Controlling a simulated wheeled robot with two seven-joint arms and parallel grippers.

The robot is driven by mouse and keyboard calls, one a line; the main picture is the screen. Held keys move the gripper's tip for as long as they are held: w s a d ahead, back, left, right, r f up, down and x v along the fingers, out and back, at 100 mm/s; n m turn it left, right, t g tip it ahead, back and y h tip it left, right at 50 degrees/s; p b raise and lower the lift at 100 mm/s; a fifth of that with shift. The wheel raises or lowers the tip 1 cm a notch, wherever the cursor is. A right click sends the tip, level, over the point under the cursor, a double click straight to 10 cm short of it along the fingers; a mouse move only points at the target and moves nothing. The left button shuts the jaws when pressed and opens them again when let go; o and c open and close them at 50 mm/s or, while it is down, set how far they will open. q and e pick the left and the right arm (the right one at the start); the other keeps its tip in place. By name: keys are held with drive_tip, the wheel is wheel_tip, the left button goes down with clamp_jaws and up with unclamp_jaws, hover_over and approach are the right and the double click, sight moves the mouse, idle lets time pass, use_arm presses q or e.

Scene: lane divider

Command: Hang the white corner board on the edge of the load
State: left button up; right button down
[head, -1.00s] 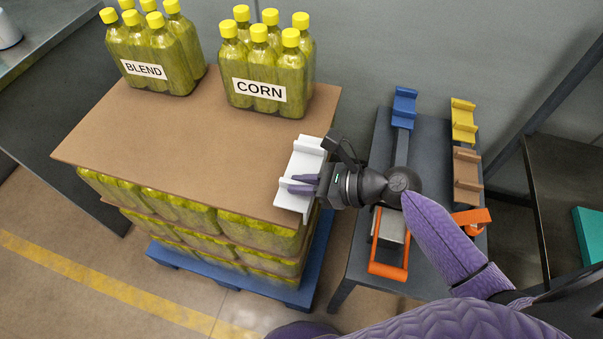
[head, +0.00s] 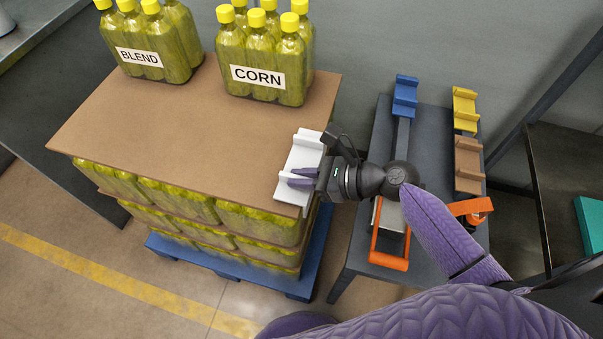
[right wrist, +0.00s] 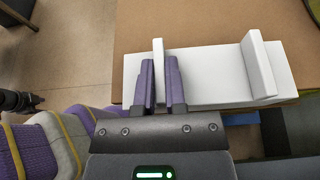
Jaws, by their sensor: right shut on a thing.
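The white corner board (head: 300,160) is at the right edge of the load, at the rim of the brown sheet (head: 170,145). My right gripper (head: 300,178) is shut on one upright rib of the board. In the right wrist view the purple fingers (right wrist: 160,85) stand on either side of that rib, and the white board (right wrist: 210,75) lies along the sheet's edge. I cannot tell whether the board bears on the load. The load is stacked bottles (head: 170,200) on a blue pallet (head: 225,272). My left gripper is not in view.
Bottle packs labelled BLEND (head: 150,45) and CORN (head: 265,60) stand on the sheet's far side. A dark grey table (head: 425,130) at right holds blue (head: 405,95), yellow (head: 465,108) and brown (head: 468,165) boards and an orange-handled tool (head: 388,258).

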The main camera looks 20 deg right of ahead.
drive_tip(key=shift+f, duration=0.35)
drive_tip(key=c, duration=0.6)
unclamp_jaws()
drive_tip(key=p+v, duration=0.2)
drive_tip(key=v, duration=0.8)
drive_tip(key=shift+p, duration=0.4)
drive_tip(key=shift+f, duration=0.1)
